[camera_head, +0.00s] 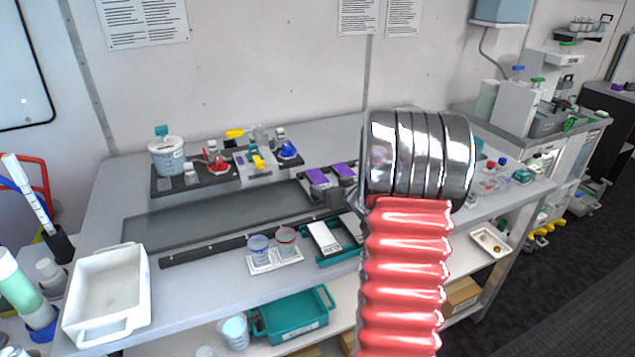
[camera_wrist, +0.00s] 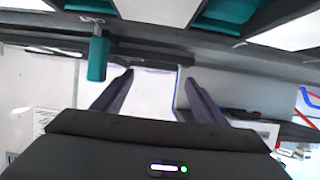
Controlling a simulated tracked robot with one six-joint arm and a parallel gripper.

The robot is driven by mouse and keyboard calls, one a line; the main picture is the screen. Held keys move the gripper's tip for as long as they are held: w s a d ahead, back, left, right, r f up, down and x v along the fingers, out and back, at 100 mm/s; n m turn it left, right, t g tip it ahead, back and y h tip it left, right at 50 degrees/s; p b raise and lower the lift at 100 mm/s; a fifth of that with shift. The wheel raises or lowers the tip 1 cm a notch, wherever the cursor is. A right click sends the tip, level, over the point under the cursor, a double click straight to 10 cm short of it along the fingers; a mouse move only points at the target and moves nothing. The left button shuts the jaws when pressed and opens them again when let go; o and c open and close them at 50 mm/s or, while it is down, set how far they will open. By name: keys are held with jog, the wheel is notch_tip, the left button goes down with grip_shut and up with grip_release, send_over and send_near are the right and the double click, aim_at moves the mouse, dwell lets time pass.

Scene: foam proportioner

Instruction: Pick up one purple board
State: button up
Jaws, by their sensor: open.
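Two purple boards show in the head view, a left board (camera_head: 317,177) and a right board (camera_head: 343,170). They lie close together on a dark holder near the middle of the bench, just left of my arm's silver joint. In the wrist view my gripper (camera_wrist: 158,88) has its two dark fingers spread apart, with a pale flat surface between and beyond them. Nothing is held between the fingers. I cannot make out a purple board in the wrist view. My arm covers much of the bench's right part in the head view, and my gripper is not clear there.
A teal tray with a white block (camera_head: 323,237) sits at the bench front, beside two small cups (camera_head: 258,248). A white bin (camera_head: 108,295) stands at left. A dark rack (camera_head: 195,180) with coloured fittings stands at the back. A teal cylinder (camera_wrist: 97,60) is near the left finger.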

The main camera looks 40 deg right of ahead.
aim_at(322, 183)
jog(key=shift+x, duration=2.2)
jog(key=shift+s+f, duration=0.1)
jog(key=shift+c, duration=0.2)
jog(key=c, duration=1.1)
notch_tip(322, 183, up, 10)
